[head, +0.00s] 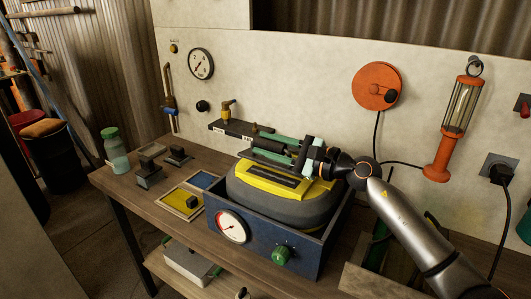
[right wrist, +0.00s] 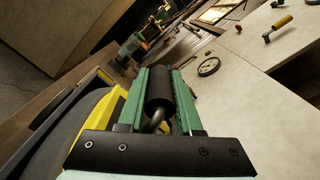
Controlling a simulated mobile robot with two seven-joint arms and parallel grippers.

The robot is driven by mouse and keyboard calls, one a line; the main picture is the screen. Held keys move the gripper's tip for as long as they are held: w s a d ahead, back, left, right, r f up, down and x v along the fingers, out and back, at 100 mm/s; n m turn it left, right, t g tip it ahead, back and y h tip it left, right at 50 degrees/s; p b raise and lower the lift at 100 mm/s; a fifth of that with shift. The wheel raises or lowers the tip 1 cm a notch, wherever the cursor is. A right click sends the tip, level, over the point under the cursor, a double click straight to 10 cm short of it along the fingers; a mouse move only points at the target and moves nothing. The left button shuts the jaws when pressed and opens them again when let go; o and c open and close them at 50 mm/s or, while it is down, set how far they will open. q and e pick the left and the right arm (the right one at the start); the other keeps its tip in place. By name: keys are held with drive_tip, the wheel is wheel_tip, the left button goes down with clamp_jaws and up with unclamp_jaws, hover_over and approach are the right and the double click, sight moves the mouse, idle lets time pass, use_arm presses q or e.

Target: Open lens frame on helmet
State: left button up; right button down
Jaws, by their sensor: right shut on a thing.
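The helmet (head: 250,202) is a grey rounded shell with a yellow front panel (head: 239,178) facing up, and it sits in a blue box. A dark slot lies across the yellow panel. A dark flat bar, perhaps the lens frame (head: 268,159), lies raised above the panel's far side, partly hidden by my fingers. My right gripper (head: 272,145) reaches over the helmet from the right. In the right wrist view, its green fingers (right wrist: 160,84) are shut around a black cylindrical grip (right wrist: 159,92). The yellow panel edge (right wrist: 94,109) shows at left there. My left gripper is out of view.
The blue box (head: 260,248) has a gauge and green knob. Left on the bench (head: 130,184) are a yellow tray (head: 172,203), small dark blocks and a green-capped jar (head: 115,150). Behind the helmet stands the wall, with an orange reel (head: 375,86) and lamp (head: 436,171).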

drive_tip(key=w+r+m, duration=0.1)
drive_tip(key=w+d+r+m, duration=0.1)
drive_tip(key=r, duration=0.1)
drive_tip(key=d+r+m+p, duration=0.1)
drive_tip(key=shift+w+r, duration=0.4)
drive_tip(key=shift+w+d+r+m, duration=0.45)
drive_tip(key=shift+w+r+m, duration=0.2)
drive_tip(key=shift+m, duration=0.15)
drive_tip(key=c, duration=0.6)
unclamp_jaws()
drive_tip(key=shift+s+d, duration=0.1)
drive_tip(key=b+v, duration=0.3)
drive_tip(key=v, duration=0.9)
drive_tip(key=shift+d, duration=0.1)
